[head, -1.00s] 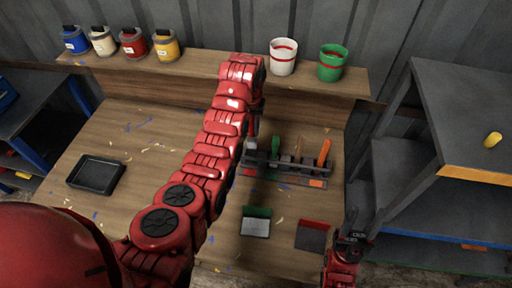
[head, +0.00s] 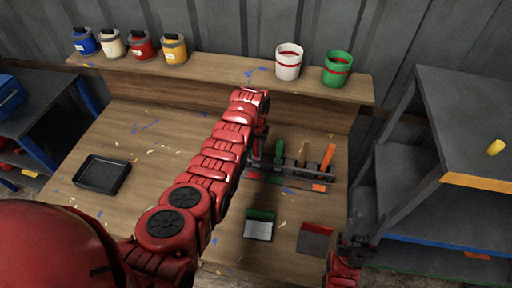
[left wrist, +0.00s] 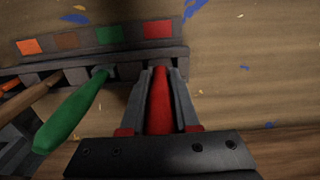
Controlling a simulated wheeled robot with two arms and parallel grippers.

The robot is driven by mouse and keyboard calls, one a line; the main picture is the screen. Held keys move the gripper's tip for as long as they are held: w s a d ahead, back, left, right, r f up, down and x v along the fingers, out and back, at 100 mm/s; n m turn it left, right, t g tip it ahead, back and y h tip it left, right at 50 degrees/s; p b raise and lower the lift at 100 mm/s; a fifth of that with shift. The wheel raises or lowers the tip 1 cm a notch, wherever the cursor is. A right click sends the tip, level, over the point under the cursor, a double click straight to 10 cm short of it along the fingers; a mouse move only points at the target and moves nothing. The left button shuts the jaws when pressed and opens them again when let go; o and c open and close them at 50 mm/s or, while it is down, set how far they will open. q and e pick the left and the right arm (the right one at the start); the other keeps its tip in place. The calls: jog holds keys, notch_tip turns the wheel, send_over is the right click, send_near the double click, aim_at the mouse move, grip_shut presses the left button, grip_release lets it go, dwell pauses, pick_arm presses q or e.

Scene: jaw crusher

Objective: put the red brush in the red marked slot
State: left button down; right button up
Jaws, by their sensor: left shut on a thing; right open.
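The red brush (left wrist: 160,100) is in my left gripper (left wrist: 161,78), which is shut on its red handle. In the left wrist view they are at the dark rack (left wrist: 125,60), beside the red mark (left wrist: 158,29). The brush's lower end is hidden, so I cannot tell whether it is inside the slot. In the head view my left arm covers the rack's left end, and its gripper is mostly hidden. A green brush (left wrist: 75,112) stands in the neighbouring slot. My right gripper (head: 353,241) is open and empty at the table's front right.
Brown (head: 302,153) and orange (head: 328,157) brushes also stand in the rack. A green-edged dustpan (head: 258,226) and a red one (head: 315,240) lie in front. A black tray (head: 102,175) lies left. Buckets (head: 288,62) stand on the back shelf.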

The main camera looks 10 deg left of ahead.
pick_arm(q)
jog(key=shift+f, duration=0.15)
jog(key=c, duration=0.7)
grip_release()
jog(key=shift+o, duration=0.2)
